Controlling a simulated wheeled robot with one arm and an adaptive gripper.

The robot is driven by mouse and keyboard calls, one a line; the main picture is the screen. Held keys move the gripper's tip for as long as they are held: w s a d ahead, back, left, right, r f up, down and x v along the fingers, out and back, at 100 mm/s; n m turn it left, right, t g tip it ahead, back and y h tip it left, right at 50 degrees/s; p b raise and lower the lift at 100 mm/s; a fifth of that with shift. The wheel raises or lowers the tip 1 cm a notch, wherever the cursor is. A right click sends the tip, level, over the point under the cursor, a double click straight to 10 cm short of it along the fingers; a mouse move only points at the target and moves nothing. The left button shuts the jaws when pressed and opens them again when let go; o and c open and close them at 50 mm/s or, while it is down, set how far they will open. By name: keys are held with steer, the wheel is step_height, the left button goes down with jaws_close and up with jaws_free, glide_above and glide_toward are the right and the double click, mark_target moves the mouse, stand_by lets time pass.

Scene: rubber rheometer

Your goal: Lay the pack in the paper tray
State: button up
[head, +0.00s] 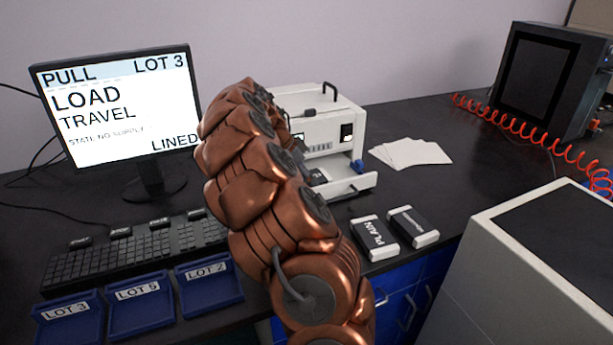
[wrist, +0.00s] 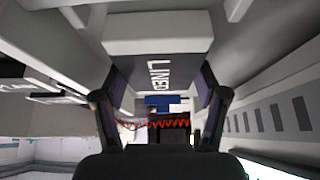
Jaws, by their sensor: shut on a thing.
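A white printer-like machine (head: 317,125) stands at the back of the bench, with its paper tray (head: 350,188) pulled out at the front. A small blue part (head: 358,166) shows at the tray. In the wrist view my gripper (wrist: 158,92) is shut on a dark pack (wrist: 150,73) with white ends, labelled LINED. Pale walls, one slotted (wrist: 275,118), stand close on both sides of it. Whether the pack touches the tray floor I cannot tell.
A PLAIN pack (head: 374,239) and another pack (head: 413,227) lie in front of the tray. White sheets (head: 411,153) lie to its right. A monitor (head: 120,105) reads LOAD TRAVEL, LINED. A keyboard (head: 125,250) and blue lot trays (head: 140,302) are at left.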

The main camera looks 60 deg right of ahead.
steer(key=o, duration=1.4)
steer(key=shift+c, duration=0.2)
steer(key=shift+r, duration=0.15)
steer(key=shift+w+a+r, duration=0.15)
steer(key=shift+a+r, duration=0.05)
steer(key=w+a, duration=0.2)
steer(key=a, duration=0.1)
steer(key=w+a, duration=0.2)
steer(key=a, duration=0.1)
steer(key=w+a+b, duration=0.1)
steer(key=w+a, duration=0.1)
steer(key=a, duration=0.2)
steer(key=shift+w+r, duration=0.25)
steer(key=shift+w, duration=0.05)
steer(key=shift+a, duration=0.1)
steer(key=shift+r, duration=0.1)
